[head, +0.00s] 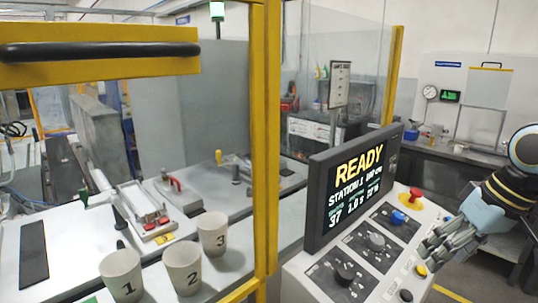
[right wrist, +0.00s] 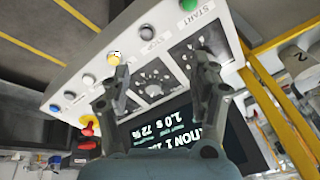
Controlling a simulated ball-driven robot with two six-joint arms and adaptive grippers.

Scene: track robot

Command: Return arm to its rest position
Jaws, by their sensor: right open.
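My right gripper (head: 428,246) is at the right of the head view, in front of the right side of the control panel (head: 300,262). In the right wrist view its two fingers (right wrist: 160,66) are spread apart with nothing between them. The panel's knobs and buttons show behind them, and no contact is visible. My right arm comes in from the right edge. My left arm and gripper are not in view.
The panel carries a screen (head: 355,185) reading READY, a red mushroom button (head: 416,192) and a blue button (head: 398,217). Three numbered cups, 1 (head: 122,272), 2 (head: 183,268) and 3 (head: 212,232), stand left of a yellow post (head: 266,140). A dark bench (head: 465,157) is behind.

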